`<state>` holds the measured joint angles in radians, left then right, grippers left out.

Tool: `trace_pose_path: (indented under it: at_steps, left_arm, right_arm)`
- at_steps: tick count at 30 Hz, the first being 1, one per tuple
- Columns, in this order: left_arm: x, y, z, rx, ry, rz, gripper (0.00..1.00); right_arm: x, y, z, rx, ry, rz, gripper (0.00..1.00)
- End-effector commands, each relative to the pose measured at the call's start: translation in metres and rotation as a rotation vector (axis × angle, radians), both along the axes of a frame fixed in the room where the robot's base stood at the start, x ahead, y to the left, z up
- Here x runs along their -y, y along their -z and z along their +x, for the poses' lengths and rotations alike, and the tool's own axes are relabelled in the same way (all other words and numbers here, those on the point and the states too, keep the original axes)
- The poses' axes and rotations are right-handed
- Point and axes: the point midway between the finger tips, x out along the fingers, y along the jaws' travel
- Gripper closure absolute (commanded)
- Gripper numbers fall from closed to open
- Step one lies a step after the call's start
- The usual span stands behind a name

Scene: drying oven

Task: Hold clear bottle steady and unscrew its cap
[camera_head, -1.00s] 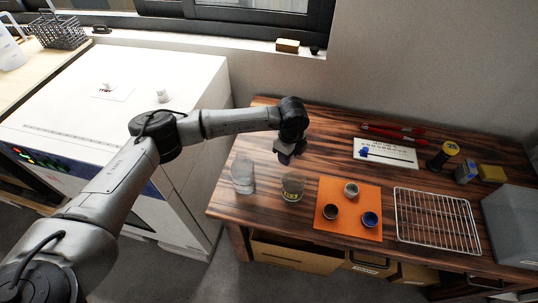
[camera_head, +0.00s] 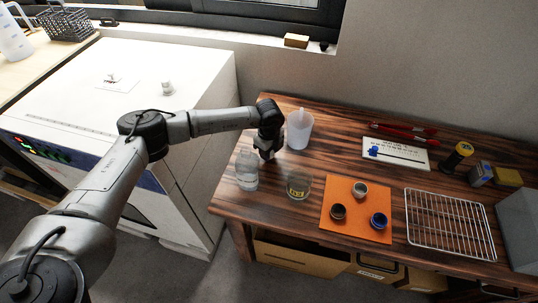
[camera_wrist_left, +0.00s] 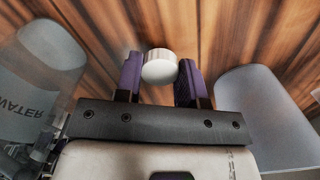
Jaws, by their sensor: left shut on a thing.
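The clear bottle (camera_head: 246,176) stands upright near the table's left front corner in the head view. A clear vessel marked WATER, seemingly this bottle, shows at the left of the left wrist view (camera_wrist_left: 28,92), beside my gripper. My left gripper (camera_head: 267,153) is just behind and right of the bottle, apart from it. In the left wrist view its dark purple fingers (camera_wrist_left: 160,78) are shut on a white round cap (camera_wrist_left: 160,67), with wood below. Whether the bottle's mouth is bare is too small to tell. My right gripper is not in view.
A translucent white beaker (camera_head: 300,130) stands close right of my gripper. A glass jar with a yellow label (camera_head: 299,185) stands in front. Right of these are an orange mat (camera_head: 348,224) with small cups and a wire rack (camera_head: 448,222). The white oven (camera_head: 190,90) is left.

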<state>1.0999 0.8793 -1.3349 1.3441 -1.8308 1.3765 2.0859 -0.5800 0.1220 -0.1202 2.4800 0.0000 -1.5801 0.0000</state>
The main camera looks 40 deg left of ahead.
Motion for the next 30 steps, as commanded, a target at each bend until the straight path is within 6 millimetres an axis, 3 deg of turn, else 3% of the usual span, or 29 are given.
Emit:
trace_pose_path:
  at_steps: [3,16,17,24,30]
  left_arm:
    - [0.0002,0.0169,-0.0001,-0.002,0.0,0.0,0.92]
    - [0.0004,0.0205,-0.0001,-0.001,0.0,0.0,0.92]
    - [0.0003,0.0198,0.0001,0.0,0.0,0.0,0.61]
    - [0.0002,0.0196,0.0001,0.0,0.0,0.0,0.38]
    - [0.0001,0.0194,0.0001,0.0,0.0,0.0,0.38]
  right_arm:
    - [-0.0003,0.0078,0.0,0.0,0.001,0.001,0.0]
    - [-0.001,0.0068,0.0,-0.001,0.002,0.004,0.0]
    - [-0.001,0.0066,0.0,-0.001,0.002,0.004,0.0]
    - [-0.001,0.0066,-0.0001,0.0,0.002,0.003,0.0]
    - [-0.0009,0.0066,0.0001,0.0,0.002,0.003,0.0]
